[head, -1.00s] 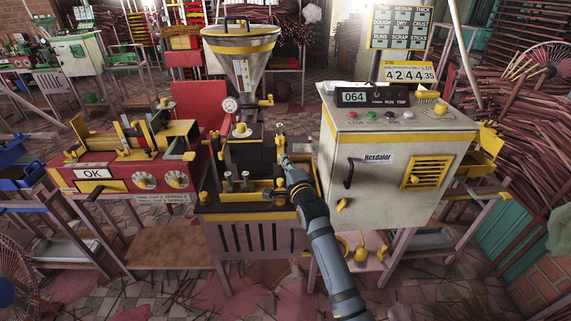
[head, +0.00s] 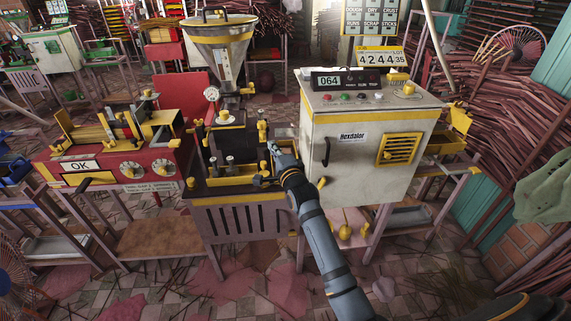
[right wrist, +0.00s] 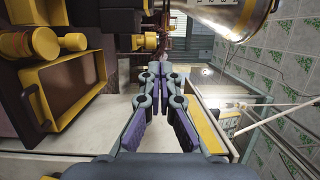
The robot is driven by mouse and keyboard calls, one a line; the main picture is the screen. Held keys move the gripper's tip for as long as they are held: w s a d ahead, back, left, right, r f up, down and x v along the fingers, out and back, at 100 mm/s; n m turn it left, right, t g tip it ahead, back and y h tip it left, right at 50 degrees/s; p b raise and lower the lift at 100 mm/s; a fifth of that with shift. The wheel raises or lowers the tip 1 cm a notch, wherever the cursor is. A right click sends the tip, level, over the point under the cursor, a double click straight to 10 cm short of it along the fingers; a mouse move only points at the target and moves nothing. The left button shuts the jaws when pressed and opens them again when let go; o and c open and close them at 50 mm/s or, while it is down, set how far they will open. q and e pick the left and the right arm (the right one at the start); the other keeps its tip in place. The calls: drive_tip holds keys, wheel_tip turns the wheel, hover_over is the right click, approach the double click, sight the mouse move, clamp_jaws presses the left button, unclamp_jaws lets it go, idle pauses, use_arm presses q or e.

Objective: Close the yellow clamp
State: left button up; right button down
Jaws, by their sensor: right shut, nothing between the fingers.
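The extruder (head: 222,148) stands in the middle of the head view, a dark block above a yellow-trimmed tray (head: 240,183). An upright yellow piece (head: 262,131) at the block's right side looks like the yellow clamp; whether it is closed is too small to tell. My right gripper (head: 272,150) is just below and right of it, shut and empty, with a small visible gap to it. In the right wrist view the gripper (right wrist: 166,70) points forward with nothing between its fingers. Yellow knobs (right wrist: 40,45) are at its left.
A white control cabinet (head: 362,150) stands close to the right of my right arm. A metal hopper (head: 219,50) rises above the extruder. A red machine (head: 110,165) stands to the left. The littered floor in front is open.

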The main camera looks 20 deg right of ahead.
drive_tip(key=s, duration=0.7)
drive_tip(key=s+d+f+n+g+p, duration=0.1)
drive_tip(key=s+f+n+g+p, duration=0.3)
drive_tip(key=f, duration=1.3)
drive_tip(key=s+d+f+n+g+p, duration=0.1)
drive_tip(key=s+f+n+g, duration=0.5)
drive_tip(key=f, duration=1.2)
drive_tip(key=s+d+f+n+g+p, duration=0.1)
drive_tip(key=s+f+n, duration=0.1)
drive_tip(key=s+f, duration=0.6)
drive_tip(key=s+d+f+n+g+p, duration=0.15)
drive_tip(key=s+f, duration=0.35)
drive_tip(key=s, duration=0.6)
use_arm(q)
wheel_tip(320, 180, up, 9)
drive_tip(key=w+p, duration=0.1)
drive_tip(key=shift+p, duration=0.35)
use_arm(e)
drive_tip(key=s+d+f+n+g, duration=0.1)
drive_tip(key=s+f+n+g, duration=0.1)
drive_tip(key=s, duration=0.8)
drive_tip(key=s+d+f+n+g, duration=0.1)
drive_tip(key=s+f+n+g, duration=0.1)
drive_tip(key=s, duration=0.9)
drive_tip(key=shift+f+n+h, duration=0.4)
drive_tip(key=shift+f+n, duration=0.05)
drive_tip(key=shift+f, duration=0.3)
